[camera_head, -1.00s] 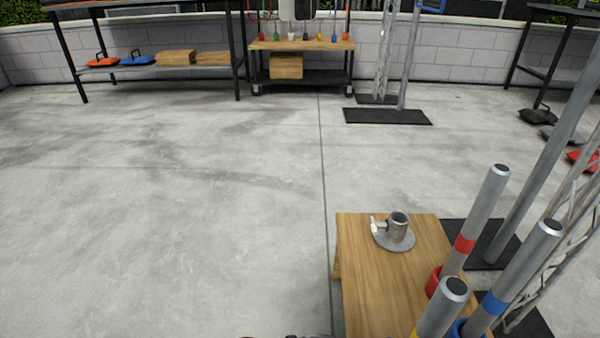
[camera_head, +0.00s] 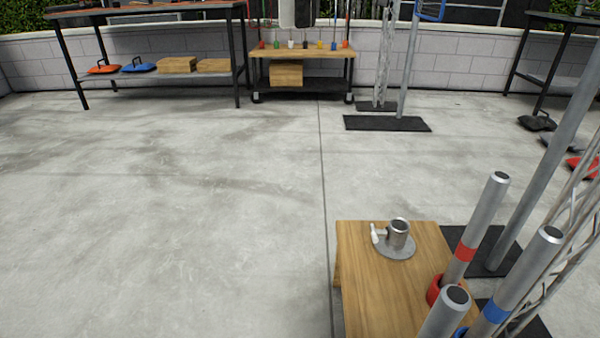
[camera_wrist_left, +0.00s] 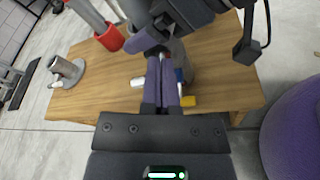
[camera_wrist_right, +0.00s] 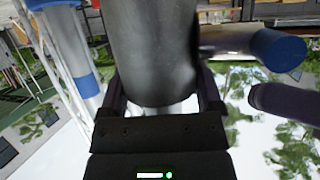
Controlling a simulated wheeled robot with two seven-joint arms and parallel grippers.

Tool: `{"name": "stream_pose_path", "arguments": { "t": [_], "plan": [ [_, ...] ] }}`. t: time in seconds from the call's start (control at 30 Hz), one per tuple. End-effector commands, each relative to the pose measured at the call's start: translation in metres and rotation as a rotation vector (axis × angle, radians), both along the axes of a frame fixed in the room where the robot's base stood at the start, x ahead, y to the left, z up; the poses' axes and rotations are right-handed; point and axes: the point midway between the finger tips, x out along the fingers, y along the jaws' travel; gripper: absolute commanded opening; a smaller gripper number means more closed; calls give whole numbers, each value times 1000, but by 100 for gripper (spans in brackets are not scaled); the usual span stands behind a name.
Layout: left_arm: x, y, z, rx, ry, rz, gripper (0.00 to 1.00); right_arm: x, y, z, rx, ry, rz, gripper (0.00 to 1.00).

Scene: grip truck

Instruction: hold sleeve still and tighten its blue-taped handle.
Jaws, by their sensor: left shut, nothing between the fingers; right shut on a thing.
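A grey sleeve (camera_head: 397,234) with a white handle (camera_head: 376,233) stands on a round plate on the wooden table (camera_head: 380,285). Tubes with red tape (camera_head: 466,252) and blue tape (camera_head: 494,307) stand at the table's right side. In the left wrist view, my left gripper (camera_wrist_left: 162,65) is shut and empty over the table, close to a small blue patch (camera_wrist_left: 179,75); I cannot tell whether that is the taped handle. In the right wrist view, my right gripper (camera_wrist_right: 165,105) is shut on a wide grey cylinder (camera_wrist_right: 153,50). Its far part is out of view.
A red sleeve (camera_wrist_left: 110,38), a white piece (camera_wrist_left: 138,82) and a yellow piece (camera_wrist_left: 188,101) are near my left fingers. My right arm (camera_wrist_left: 185,15) is close above them. A metal pole (camera_head: 540,160) rises beyond the tubes. The floor left of the table is clear.

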Motion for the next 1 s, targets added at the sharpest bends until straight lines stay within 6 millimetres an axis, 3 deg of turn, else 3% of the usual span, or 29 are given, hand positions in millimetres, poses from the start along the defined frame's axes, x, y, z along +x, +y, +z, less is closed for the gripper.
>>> {"name": "stream_pose_path", "arguments": {
  "t": [0.5, 1.0],
  "plan": [
    [-10, 0, -9, 0, 0, 0, 0, 0, 0, 0, 0, -1, 0, 0],
    [-15, 1, -5, 1, -1, -1, 0, 0, 0, 0, 0, -1, 0, 0]
  ]
}}
